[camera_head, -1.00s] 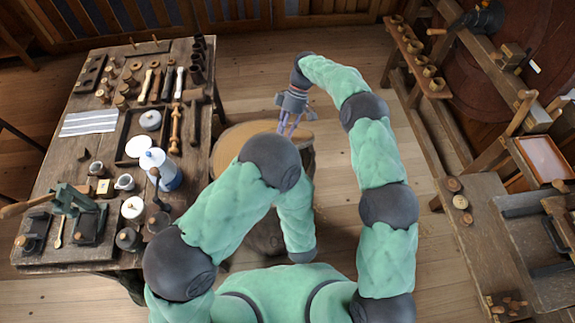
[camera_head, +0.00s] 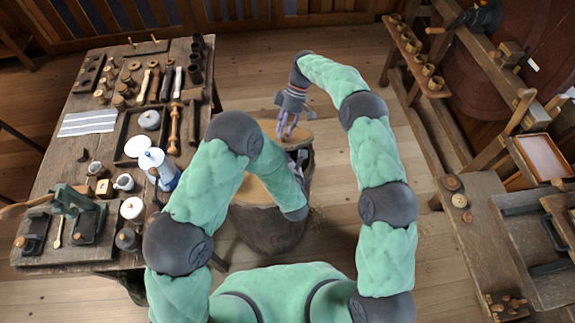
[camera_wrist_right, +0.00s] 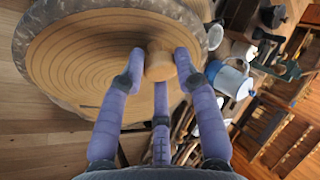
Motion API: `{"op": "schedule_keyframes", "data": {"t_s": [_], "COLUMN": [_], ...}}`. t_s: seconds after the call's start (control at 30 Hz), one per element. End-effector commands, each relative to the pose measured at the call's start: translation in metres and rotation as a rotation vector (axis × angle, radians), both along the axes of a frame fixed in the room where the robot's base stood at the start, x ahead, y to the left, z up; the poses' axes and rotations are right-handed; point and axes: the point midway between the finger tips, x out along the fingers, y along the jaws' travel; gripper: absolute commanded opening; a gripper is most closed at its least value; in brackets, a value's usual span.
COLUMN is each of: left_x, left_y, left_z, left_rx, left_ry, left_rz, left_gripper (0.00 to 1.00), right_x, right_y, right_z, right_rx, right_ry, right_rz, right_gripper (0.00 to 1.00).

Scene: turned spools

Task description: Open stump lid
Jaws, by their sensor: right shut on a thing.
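The stump (camera_head: 262,232) stands on the floor beside the workbench. Its round pale wooden lid (camera_head: 300,133) shows ring lines and a dark bark-like rim in the right wrist view (camera_wrist_right: 80,70). My right gripper (camera_head: 288,134) is above the lid. Its purple fingers are shut around the small round wooden knob (camera_wrist_right: 158,66) on the lid. My left gripper (camera_head: 298,160) is by the stump's right side, below the lid's edge. It is mostly hidden behind my left forearm, so its fingers are unclear. My left arm covers much of the stump top. I cannot tell whether the lid is raised.
The workbench (camera_head: 103,205) at left holds a blue-white jug (camera_head: 160,170), tools, cups and a tray. A shelf bench (camera_head: 480,235) and a wheel frame stand at right. The floor between stump and right bench is clear apart from some shavings.

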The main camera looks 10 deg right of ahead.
Motion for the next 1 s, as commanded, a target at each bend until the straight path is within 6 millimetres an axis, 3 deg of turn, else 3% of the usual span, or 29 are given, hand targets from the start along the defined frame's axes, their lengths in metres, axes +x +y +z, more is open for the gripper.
{"op": "schedule_keyframes", "data": {"t_s": [0.97, 1.0], "left_x": [0.010, 0.010], "left_y": [0.000, -0.001], "left_z": [0.017, 0.017], "left_rx": [-0.003, -0.003], "left_ry": [0.055, 0.054], "left_rz": [0.001, 0.001], "left_gripper": [0.00, 0.00], "right_x": [0.000, 0.000], "right_y": [0.004, 0.004], "right_z": [-0.001, -0.001], "right_rx": [0.005, 0.005], "right_ry": [-0.002, -0.002], "right_rz": [0.001, 0.001], "right_gripper": [0.00, 0.38]}}
